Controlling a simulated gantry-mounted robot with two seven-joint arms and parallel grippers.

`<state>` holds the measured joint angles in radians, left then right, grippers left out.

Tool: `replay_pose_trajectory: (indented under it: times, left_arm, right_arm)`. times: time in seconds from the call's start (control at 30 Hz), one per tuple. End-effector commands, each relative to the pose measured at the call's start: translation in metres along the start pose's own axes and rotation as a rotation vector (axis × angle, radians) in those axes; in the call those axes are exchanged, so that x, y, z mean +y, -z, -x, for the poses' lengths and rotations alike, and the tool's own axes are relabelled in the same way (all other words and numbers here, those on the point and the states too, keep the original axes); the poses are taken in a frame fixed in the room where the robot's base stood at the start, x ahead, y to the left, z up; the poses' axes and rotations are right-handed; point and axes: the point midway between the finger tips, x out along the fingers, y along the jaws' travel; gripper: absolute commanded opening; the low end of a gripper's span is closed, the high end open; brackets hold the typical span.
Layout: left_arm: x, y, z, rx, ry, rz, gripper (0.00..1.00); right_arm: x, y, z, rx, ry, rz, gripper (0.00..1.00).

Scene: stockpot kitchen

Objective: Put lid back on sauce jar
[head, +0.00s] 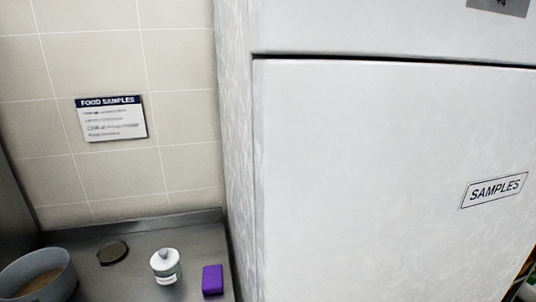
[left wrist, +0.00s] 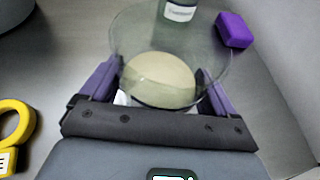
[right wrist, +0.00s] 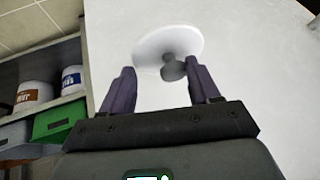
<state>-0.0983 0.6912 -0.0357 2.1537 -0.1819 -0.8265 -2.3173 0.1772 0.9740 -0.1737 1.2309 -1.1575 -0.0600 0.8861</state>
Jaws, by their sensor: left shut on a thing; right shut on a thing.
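The sauce jar (left wrist: 128,45) is see-through and wide-rimmed, with cream-coloured contents, in the left wrist view. My left gripper (left wrist: 163,85) is shut on it, a purple finger at each side, and I look down through its open top. The white round lid (right wrist: 160,43) with a grey knob (right wrist: 173,70) is in the right wrist view. My right gripper (right wrist: 164,78) is shut on the lid by the knob, before a white surface. The lid is away from the jar. Neither gripper, nor the held jar or lid, shows in the head view.
The steel counter (head: 130,283) bears a grey bowl (head: 62,265) of brown contents, a dark disc (head: 112,252), a white-capped bottle (head: 166,267) and a purple block (head: 212,280). A tall white cabinet (head: 380,170) stands right. A yellow ring-shaped thing (left wrist: 28,118) lies left of the jar.

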Motion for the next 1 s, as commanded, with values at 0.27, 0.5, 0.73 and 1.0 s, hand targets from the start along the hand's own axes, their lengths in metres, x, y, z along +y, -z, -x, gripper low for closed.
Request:
replay_pose_trajectory:
  times: [0.27,0.5,0.73,1.0]
  left_arm:
    - [-0.005,-0.005,0.001,-0.006,0.001,0.001,0.34]
    - [-0.027,-0.020,0.002,-0.008,0.003,0.000,0.34]
    - [-0.062,-0.041,0.005,-0.009,0.003,0.001,0.34]
    - [-0.096,-0.062,0.009,-0.007,0.003,0.001,0.34]
  right_arm:
    - [0.000,0.000,0.000,0.000,0.000,0.000,0.32]
    - [0.000,0.000,0.000,0.000,0.000,0.000,0.32]
    - [0.001,-0.001,-0.003,0.000,0.000,0.000,0.32]
    - [0.002,-0.003,-0.006,0.000,0.000,0.000,0.32]
